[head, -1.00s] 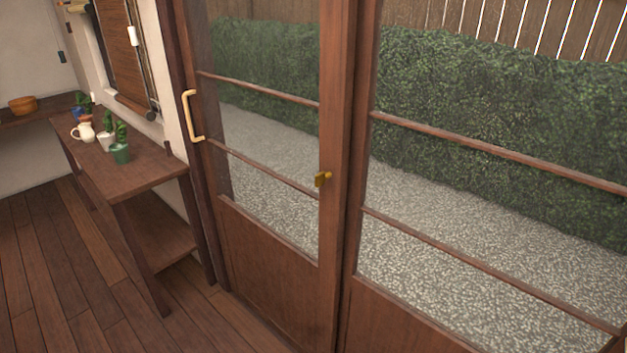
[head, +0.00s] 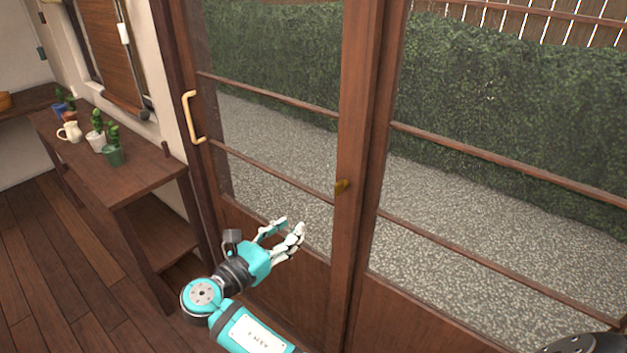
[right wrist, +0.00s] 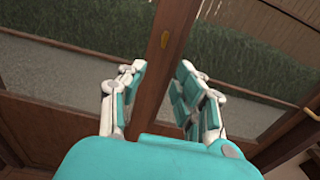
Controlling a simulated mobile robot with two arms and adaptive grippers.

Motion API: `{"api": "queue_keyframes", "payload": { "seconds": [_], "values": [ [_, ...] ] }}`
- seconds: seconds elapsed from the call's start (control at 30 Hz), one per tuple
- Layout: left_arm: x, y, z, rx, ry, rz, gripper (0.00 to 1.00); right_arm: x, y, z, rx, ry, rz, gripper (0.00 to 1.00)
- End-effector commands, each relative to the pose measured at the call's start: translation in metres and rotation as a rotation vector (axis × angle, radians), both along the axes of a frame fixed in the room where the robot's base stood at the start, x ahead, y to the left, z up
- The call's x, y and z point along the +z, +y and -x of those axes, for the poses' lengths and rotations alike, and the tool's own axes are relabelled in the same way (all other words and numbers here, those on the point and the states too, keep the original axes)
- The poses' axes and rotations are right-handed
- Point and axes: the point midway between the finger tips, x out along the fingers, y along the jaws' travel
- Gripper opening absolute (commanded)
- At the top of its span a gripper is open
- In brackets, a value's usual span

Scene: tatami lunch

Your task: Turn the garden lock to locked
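The garden lock (head: 341,187) is a small brass piece on the wooden stile between the two glazed door panels. It also shows in the right wrist view (right wrist: 165,40), at the top centre, beyond the fingertips. It is too small to tell its setting. My right gripper (head: 291,227) is open and empty, below and left of the lock in the head view and apart from it. In the right wrist view its two fingers (right wrist: 162,68) stand apart, with the stile showing between them. My left gripper is not in view.
A pale door handle (head: 192,117) is on the door's left edge. A wooden side table (head: 150,181) stands at left with a white jug (head: 71,132) and several potted cacti. Wooden floor is free at lower left. Gravel and a hedge lie behind the glass.

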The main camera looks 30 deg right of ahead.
Motion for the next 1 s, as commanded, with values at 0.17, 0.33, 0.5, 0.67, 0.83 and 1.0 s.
{"api": "queue_keyframes", "payload": {
  "seconds": [0.17,0.33,0.5,0.67,0.83,1.0],
  "values": [
    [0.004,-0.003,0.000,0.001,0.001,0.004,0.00,0.016,-0.008,0.002,-0.030,-0.002,0.024,0.33],
    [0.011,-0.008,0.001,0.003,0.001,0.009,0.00,0.017,-0.034,-0.009,-0.029,-0.002,0.024,0.33],
    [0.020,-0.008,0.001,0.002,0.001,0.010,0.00,0.017,-0.069,-0.023,-0.029,-0.001,0.025,0.33],
    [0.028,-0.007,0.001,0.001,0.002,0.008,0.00,0.017,-0.101,-0.037,-0.029,-0.001,0.025,0.33],
    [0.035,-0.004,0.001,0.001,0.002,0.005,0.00,0.016,-0.132,-0.050,-0.027,-0.001,0.023,0.33],
    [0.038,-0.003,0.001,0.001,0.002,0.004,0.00,0.015,-0.152,-0.058,-0.026,-0.001,0.021,0.33]
  ]
}}
